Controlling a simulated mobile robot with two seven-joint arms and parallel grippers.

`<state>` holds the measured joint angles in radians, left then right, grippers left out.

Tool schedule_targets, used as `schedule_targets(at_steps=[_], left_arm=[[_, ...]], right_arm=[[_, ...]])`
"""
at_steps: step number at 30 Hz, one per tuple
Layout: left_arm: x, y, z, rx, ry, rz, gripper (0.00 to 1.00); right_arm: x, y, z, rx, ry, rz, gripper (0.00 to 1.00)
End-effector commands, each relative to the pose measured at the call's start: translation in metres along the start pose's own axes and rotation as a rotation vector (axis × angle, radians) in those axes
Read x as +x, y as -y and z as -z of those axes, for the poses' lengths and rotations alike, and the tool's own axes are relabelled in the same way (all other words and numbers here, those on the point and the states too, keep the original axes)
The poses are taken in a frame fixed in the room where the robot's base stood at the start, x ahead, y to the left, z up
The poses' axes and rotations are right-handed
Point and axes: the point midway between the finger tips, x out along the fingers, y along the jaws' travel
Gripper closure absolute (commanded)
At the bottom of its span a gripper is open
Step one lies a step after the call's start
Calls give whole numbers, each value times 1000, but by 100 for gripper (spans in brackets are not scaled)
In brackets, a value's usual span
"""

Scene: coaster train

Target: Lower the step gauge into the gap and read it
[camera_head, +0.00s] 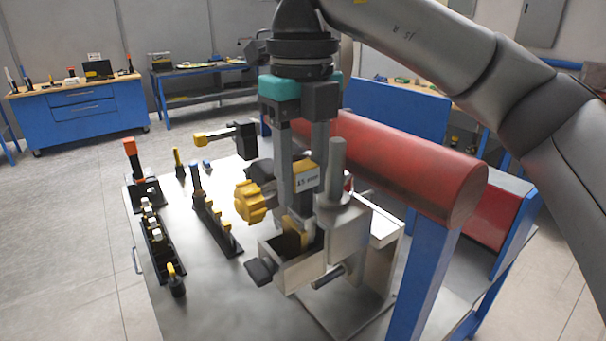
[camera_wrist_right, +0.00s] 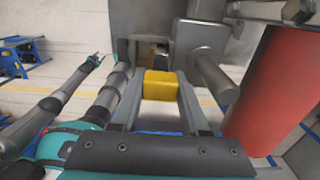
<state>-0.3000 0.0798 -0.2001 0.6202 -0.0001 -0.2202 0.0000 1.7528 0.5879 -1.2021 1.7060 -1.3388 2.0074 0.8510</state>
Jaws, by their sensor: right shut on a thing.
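My right gripper (camera_head: 304,200) points down over the metal fixture and is shut on the step gauge (camera_head: 307,179), a yellow piece with a white label that seems to read 15 mm. In the right wrist view the gauge (camera_wrist_right: 161,85) is a yellow block between the two grey fingers. The metal fixture (camera_head: 347,240) has a box-like opening under the fingers, with yellow showing inside it. How deep the gauge's lower end sits in the gap is hidden. My left gripper is not seen in the head view.
A yellow knob (camera_head: 250,203) sticks out left of the fixture. A big red cylinder (camera_head: 400,165) lies close on the right, above a blue post (camera_head: 425,285).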

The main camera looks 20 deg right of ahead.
Motion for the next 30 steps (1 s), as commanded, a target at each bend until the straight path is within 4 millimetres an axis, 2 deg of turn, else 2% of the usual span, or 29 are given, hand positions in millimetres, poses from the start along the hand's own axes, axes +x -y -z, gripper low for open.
schedule_targets(at_steps=[4,30], left_arm=[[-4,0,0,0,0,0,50],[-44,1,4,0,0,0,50]], right_arm=[[0,-2,1,-6,-12,-3,100],[-48,-1,0,-2,-2,-1,100]])
